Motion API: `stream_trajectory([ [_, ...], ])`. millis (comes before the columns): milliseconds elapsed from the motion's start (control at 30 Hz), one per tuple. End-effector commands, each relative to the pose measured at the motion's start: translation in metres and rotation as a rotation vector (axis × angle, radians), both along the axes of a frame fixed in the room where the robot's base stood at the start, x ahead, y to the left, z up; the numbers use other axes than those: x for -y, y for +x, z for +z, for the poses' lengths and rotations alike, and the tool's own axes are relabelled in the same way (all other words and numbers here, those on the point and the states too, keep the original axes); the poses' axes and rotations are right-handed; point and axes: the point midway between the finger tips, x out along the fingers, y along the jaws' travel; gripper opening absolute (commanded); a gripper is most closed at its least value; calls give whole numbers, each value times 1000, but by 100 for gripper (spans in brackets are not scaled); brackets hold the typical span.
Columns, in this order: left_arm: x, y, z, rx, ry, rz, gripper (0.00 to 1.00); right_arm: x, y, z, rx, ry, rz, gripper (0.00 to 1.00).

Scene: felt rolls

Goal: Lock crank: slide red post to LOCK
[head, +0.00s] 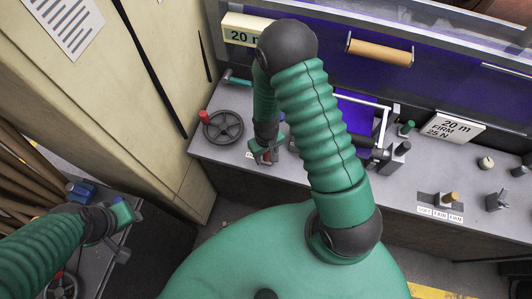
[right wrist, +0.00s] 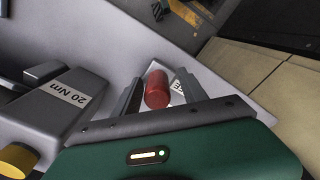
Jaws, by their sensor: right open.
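The red post (right wrist: 157,90) is a short red cylinder in the right wrist view. It stands between the two open fingers of my right gripper (right wrist: 159,78), with a gap on each side. A white label (right wrist: 178,88) lies beside it, partly covered by a finger, and I cannot read it whole.
A black handwheel (head: 223,128) with a red knob stands left of the right gripper on the grey bench (head: 425,176). A bracket with a white rod (head: 388,140) and several knobs are to the right. A beige cabinet (head: 110,90) rises at the left.

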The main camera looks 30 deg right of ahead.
Motion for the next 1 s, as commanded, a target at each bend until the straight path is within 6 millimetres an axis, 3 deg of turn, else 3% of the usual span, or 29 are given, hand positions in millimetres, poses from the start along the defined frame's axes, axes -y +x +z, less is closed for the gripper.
stream_trajectory([
  [133, 0, 0, 0, 0, 0, 0, 36, 1, 2, -1, -1, 0, -1, 47],
  [500, 0, 0, 0, 0, 0, 0, 36, 1, 2, 0, -1, 0, -1, 0],
  [1000, 0, 0, 0, 0, 0, 0, 36, 1, 2, 1, -2, 0, -1, 0],
])
